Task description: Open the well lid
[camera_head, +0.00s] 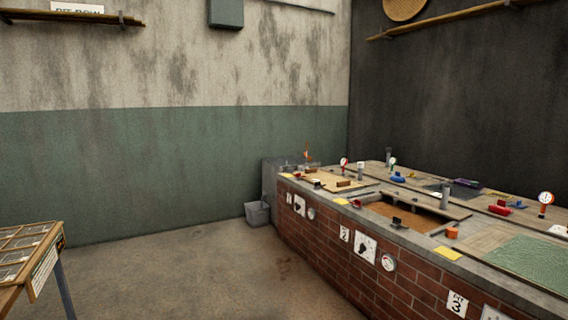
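A brick counter (345,251) on the right holds several sunken pits along its top. The far-left pit has a tan cover (325,180) with a small brown block (343,183) on it. The middle pit shows an opening with brown contents (408,217), and a pale board (425,203) lies along its back side. A green mesh-like surface (535,262) lies at the near right pit, whose sign reads PIT 3. I cannot tell which of these covers is the well lid. My gripper is not in view.
Red, blue and orange fittings and round gauges (546,198) stand on the counter. A grey bin (257,214) sits on the floor by its far end. A slotted table (30,255) stands at left. The floor (190,277) between is clear.

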